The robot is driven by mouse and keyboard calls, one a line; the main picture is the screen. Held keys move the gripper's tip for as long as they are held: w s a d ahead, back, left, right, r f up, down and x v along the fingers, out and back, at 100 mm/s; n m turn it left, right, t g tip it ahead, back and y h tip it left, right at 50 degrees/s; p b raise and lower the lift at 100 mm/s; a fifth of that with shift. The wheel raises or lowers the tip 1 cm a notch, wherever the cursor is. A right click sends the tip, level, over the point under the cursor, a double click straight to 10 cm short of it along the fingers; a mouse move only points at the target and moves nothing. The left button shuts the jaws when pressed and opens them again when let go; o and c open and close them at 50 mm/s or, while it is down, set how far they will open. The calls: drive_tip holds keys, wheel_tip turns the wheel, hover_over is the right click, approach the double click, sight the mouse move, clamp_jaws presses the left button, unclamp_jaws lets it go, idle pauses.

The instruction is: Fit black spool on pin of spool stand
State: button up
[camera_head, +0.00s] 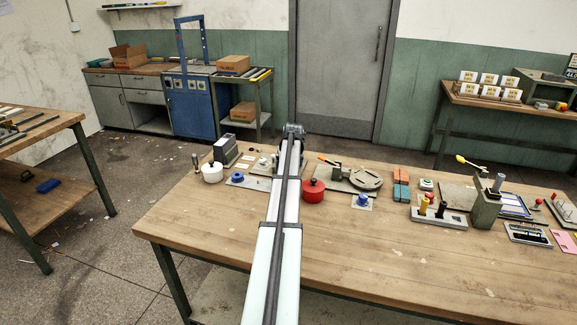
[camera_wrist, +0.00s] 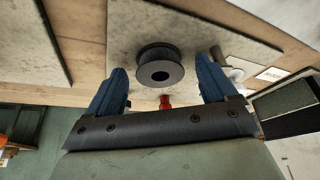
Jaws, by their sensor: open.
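A black spool (camera_wrist: 160,67) with a dark centre hole shows in the wrist view, above or on a pale grey plate (camera_wrist: 125,20). My gripper (camera_wrist: 160,63) has its two blue fingers open on either side of the spool, with gaps between. I cannot tell whether the spool rests on the plate or on a pin. In the head view, my arm hides the fingertips and the black spool. I cannot single out the spool stand and its pin with certainty.
A red knob (camera_wrist: 165,101) shows between the fingers. The bench front is clear.

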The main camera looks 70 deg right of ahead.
drive_tip(key=v, duration=1.3)
drive_tip(key=shift+r, duration=0.4)
drive_tip(key=shift+a, duration=0.15)
